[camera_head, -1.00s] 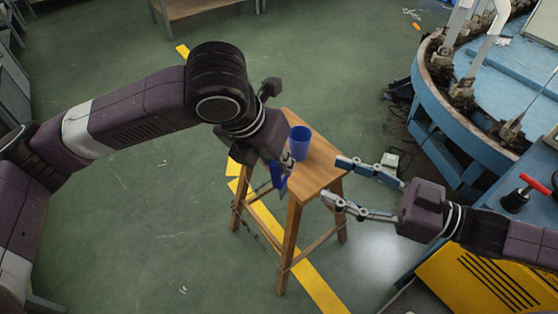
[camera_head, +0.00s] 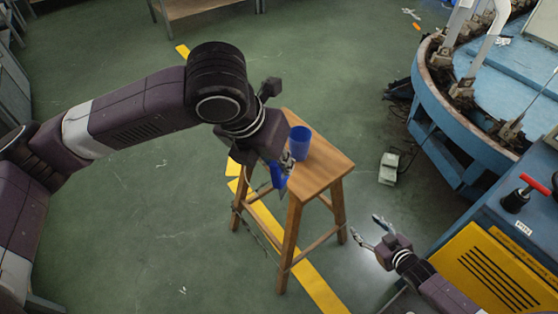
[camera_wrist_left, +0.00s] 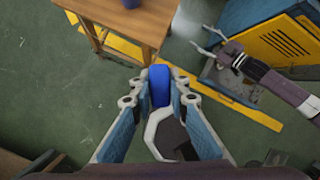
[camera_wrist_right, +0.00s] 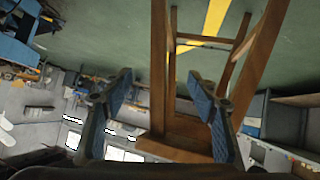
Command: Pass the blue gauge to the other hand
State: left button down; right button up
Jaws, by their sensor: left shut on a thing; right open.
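The blue gauge (camera_head: 279,175) is in my left gripper (camera_head: 287,163), beside the left edge of the wooden stool. In the left wrist view the gauge (camera_wrist_left: 160,85) is a rounded blue piece between the two fingertips (camera_wrist_left: 160,98); a pale curved part shows below it, and I cannot tell what it belongs to. My right gripper (camera_head: 367,228) is open and empty, to the right of the stool's legs and apart from the gauge. In the right wrist view its fingers (camera_wrist_right: 159,78) are spread, with the stool's legs beyond them.
A wooden stool (camera_head: 325,168) stands between my grippers, with a blue cup (camera_head: 300,142) on its seat. A blue round machine (camera_head: 440,110) and a yellow-panelled cabinet (camera_head: 480,270) are at the right. A pale pedal box (camera_head: 388,168) lies on the floor. The green floor at left is clear.

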jog(key=s+f+m+g+h, duration=0.2)
jog(key=s+f+g+h, duration=0.15)
jog(key=s+f, duration=1.35)
jog(key=s+a+f+g, duration=0.2)
jog(key=s+f, duration=0.1)
jog(key=s, duration=0.5)
jog(key=s+a+f+g, duration=0.2)
jog(key=s+f, duration=0.1)
jog(key=s, duration=0.6)
jog(key=s+a+f+m+g, duration=0.1)
jog(key=s+a+f+g, duration=0.1)
jog(key=s, duration=0.6)
jog(key=shift+s+a+f, duration=0.15)
jog(key=shift+a+f, duration=0.3)
jog(key=shift+f, duration=0.2)
jog(key=shift+g+y, duration=0.25)
